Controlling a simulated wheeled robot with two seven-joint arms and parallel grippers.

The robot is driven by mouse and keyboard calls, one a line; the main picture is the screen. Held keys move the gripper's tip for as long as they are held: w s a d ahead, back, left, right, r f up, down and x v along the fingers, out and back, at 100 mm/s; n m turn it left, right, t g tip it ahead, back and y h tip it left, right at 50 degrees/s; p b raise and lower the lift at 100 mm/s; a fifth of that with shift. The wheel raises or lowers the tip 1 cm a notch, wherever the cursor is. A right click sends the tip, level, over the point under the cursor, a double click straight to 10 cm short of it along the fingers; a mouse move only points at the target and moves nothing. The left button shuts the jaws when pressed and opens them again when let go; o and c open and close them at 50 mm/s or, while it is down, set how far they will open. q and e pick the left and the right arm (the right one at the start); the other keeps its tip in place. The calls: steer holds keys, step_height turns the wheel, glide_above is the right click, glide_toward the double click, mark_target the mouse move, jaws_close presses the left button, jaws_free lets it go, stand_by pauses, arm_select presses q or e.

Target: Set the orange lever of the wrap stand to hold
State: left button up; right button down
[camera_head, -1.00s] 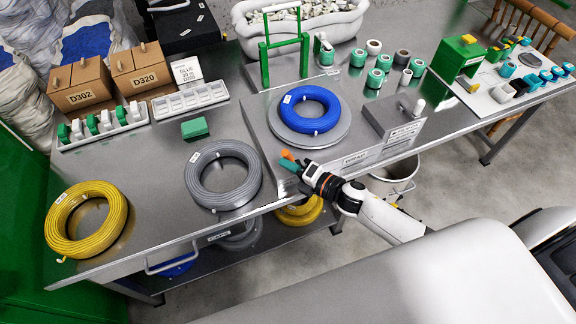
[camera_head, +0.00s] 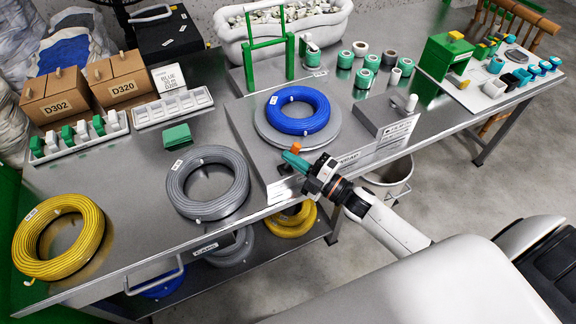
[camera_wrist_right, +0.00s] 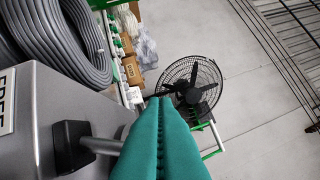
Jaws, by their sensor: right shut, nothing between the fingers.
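The wrap stand (camera_head: 243,128) is a grey metal platform with a blue cable coil (camera_head: 298,110) on its round plate. The lever's orange end (camera_head: 296,147) shows at the stand's front edge, right beside my right gripper (camera_head: 294,160). That gripper's teal fingers are shut with nothing between them; I cannot tell whether they touch the lever. In the right wrist view, a grey lever rod (camera_wrist_right: 100,145) leaves a dark pivot block (camera_wrist_right: 73,147) and passes behind the shut fingers (camera_wrist_right: 160,135). A partly cut-off label, seemingly FREE (camera_wrist_right: 7,100), is left of it. My left gripper is out of view.
A grey cable coil (camera_head: 176,190) lies left of the stand and a yellow coil (camera_head: 60,262) farther left. A green frame (camera_head: 249,65) stands behind the blue coil. A sign plate (camera_head: 397,132) is right of my gripper. Bare tabletop lies between the coils.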

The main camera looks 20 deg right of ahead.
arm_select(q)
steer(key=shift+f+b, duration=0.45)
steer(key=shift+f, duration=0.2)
arm_select(e)
steer(key=shift+d+f+m+t, duration=0.1)
steer(key=shift+d+m+t, duration=0.35)
steer(key=shift+m, duration=0.35)
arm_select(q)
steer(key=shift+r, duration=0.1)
